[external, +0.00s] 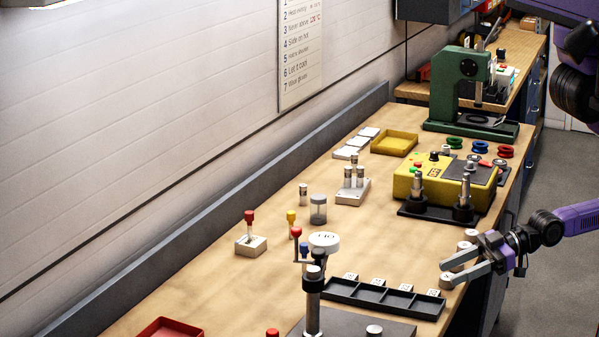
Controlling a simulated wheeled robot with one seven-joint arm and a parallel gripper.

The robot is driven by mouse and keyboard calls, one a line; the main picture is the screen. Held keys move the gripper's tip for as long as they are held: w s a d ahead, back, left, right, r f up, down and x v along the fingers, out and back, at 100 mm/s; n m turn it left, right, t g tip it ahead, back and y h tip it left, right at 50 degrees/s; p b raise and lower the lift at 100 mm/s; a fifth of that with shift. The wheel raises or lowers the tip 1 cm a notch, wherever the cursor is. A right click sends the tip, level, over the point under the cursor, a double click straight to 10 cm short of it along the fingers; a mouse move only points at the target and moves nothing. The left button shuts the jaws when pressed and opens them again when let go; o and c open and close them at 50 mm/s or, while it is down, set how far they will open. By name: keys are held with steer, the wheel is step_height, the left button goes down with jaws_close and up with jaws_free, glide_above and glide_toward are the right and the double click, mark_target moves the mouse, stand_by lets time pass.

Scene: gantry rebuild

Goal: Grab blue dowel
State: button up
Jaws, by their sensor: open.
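A small blue-topped piece (304,249), which looks like the blue dowel, stands near the middle front of the bench.
A black compartment tray (384,298) with white labels lies between my gripper and the blue piece. Several small pale cylinders (465,246) line the right edge by my fingers. A yellow box (445,185) and green press (459,90) stand farther back.

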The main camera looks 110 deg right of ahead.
mark_target(302, 252)
steer(key=shift+h, duration=0.5)
steer(key=w+d, duration=0.2)
steer(key=w, duration=0.3)
steer(key=w+d+r, duration=0.1)
steer(key=w+d, duration=0.1)
steer(key=w, duration=0.3)
steer(key=w+d, duration=0.2)
steer(key=w, duration=0.3)
steer(key=shift+w+d+r, duration=0.2)
steer(key=shift+w+r, duration=0.05)
steer(key=shift+r, duration=0.15)
steer(key=w+d+m+h, duration=0.1)
steer(key=w+d, duration=0.1)
steer(key=d, duration=0.2)
steer(key=w+d+f+m+g+h+b, duration=0.1)
steer(key=w+d+m, duration=0.1)
steer(key=d, duration=0.3)
steer(key=w+d+m+g+h+b, duration=0.1)
steer(key=w+d, duration=0.3)
steer(key=d, duration=0.1)
steer(key=shift+d+f, duration=0.2)
steer(key=shift+d+p+x, duration=0.15)
steer(key=shift+p+x, duration=0.2)
steer(key=shift+x, duration=1.5)
steer(key=shift+d+p+x, duration=0.1)
steer(key=shift+p+x, duration=0.2)
steer(key=shift+x, duration=1.55)
steer(key=shift+s+f, duration=0.1)
steer(key=shift+s, duration=0.05)
jaws_close()
